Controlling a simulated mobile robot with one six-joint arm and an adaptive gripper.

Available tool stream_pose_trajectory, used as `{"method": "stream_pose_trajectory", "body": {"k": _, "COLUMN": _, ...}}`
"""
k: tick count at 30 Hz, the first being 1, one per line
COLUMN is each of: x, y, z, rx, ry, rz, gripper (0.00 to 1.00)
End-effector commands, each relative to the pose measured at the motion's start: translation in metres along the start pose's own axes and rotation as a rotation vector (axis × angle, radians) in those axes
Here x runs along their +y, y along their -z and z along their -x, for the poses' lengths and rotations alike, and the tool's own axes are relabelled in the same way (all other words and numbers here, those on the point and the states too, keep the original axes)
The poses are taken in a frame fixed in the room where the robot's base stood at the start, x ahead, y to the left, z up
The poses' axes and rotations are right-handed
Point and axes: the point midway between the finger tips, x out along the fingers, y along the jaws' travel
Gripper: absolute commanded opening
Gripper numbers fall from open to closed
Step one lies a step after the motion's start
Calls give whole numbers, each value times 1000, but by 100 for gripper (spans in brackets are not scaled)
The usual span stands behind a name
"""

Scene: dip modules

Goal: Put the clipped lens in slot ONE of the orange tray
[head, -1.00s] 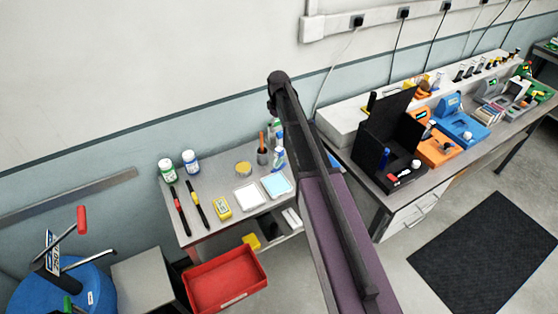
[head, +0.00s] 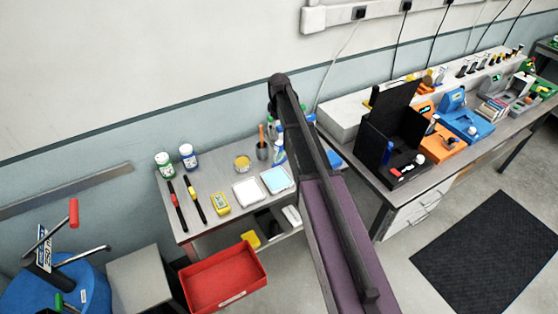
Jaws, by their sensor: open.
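An orange unit (head: 445,146), which may be the orange tray, stands on the long bench at the right, just right of an open black box. Its slots and any labels are too small to read. I cannot pick out the clipped lens at this size. My dark arm crosses the middle of the head view and covers part of the gap between the two benches. My gripper does not show in this view.
The open black box (head: 404,136) holds small red, white and blue items. A blue unit (head: 466,124) stands beyond the orange one. A small table (head: 218,176) with bottles and tools is left. A red bin (head: 222,277) sits below it. A black mat (head: 484,252) lies on open floor.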

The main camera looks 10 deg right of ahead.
Motion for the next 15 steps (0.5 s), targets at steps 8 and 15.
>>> {"method": "stream_pose_trajectory", "body": {"k": 8, "x": 0, "y": 0, "z": -26, "rx": 0, "ry": 0, "rz": -1, "gripper": 91}}
{"method": "stream_pose_trajectory", "body": {"k": 15, "x": 1, "y": 0, "z": -38, "rx": 0, "ry": 0, "rz": -1, "gripper": 91}}
